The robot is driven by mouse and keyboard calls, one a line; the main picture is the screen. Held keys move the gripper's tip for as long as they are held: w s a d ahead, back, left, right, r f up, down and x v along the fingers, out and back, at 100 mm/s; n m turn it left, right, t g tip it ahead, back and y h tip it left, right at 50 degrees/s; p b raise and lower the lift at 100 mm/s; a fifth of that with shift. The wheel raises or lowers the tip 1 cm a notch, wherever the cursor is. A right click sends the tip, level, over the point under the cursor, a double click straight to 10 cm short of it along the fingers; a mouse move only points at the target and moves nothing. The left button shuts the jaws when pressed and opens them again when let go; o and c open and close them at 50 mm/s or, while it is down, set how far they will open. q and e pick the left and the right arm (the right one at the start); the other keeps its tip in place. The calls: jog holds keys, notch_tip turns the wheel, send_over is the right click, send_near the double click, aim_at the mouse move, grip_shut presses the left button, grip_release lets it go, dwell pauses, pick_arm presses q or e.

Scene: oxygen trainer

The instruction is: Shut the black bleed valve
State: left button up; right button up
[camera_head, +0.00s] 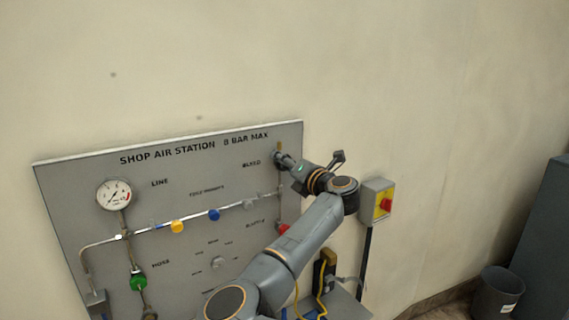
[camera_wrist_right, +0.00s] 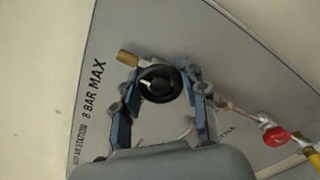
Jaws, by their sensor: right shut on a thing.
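The black bleed valve (camera_wrist_right: 160,84) is a round knob with a white pointer mark, beside a brass fitting (camera_wrist_right: 127,58), in the right wrist view. The mark points left in that view. My right gripper (camera_wrist_right: 164,90) has one finger on each side of the knob and is shut on it. In the head view my right gripper (camera_head: 284,161) is at the panel's upper right, by the BLEED label, and mostly hides the valve. The grey panel (camera_head: 75,185) reads "SHOP AIR STATION 8 BAR MAX". My left gripper is not in view.
The panel carries a pressure gauge (camera_head: 114,194), a yellow knob (camera_head: 177,226), a blue knob (camera_head: 214,215), a green knob (camera_head: 138,281) and a red handle (camera_head: 283,229). A yellow and red switch box (camera_head: 378,202) is right of the panel. A bin (camera_head: 498,290) stands at lower right.

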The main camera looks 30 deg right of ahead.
jog(key=shift+f, duration=0.15)
dwell(0.3)
jog(key=o, duration=1.2)
jog(key=shift+c, duration=0.2)
jog(key=s, duration=1.2)
